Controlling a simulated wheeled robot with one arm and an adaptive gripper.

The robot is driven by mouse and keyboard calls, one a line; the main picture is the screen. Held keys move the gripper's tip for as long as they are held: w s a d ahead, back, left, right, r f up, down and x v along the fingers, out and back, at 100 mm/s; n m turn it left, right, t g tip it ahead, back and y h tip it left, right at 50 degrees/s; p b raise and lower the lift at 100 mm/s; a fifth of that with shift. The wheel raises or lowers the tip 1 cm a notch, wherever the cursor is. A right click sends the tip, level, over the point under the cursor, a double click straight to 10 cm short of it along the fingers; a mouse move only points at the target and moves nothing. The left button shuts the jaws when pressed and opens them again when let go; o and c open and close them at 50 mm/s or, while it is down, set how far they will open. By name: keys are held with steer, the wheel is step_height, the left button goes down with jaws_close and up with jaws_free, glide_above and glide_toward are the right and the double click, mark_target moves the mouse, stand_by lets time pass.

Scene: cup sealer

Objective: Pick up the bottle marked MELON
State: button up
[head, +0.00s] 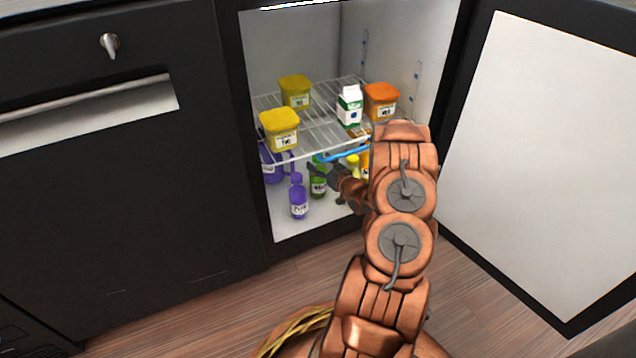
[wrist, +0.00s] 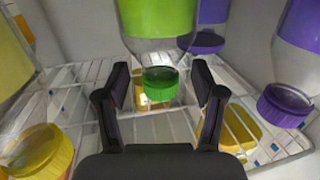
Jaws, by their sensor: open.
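A green bottle (head: 318,188) stands on the cabinet floor below the wire shelf. It has a pale label too small to read surely. In the wrist view the green bottle (wrist: 157,18) appears upside down, its green cap (wrist: 160,83) pointing down the picture. My gripper (head: 335,175) reaches into the cabinet from the right, beside this bottle. In the wrist view my gripper (wrist: 160,80) is open, with one finger on each side of the cap and neck area. Contact cannot be told.
A purple bottle (head: 299,198) stands just left, and another purple bottle (head: 270,163) behind. Yellow bottles (wrist: 38,150) stand on the other side. The wire shelf (head: 315,137) above bears yellow tubs (head: 280,131), a carton (head: 349,106) and an orange tub (head: 381,101). The door (head: 540,150) stands open.

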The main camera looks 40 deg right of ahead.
steer(key=shift+w, duration=0.15)
jaws_close()
stand_by(0.5)
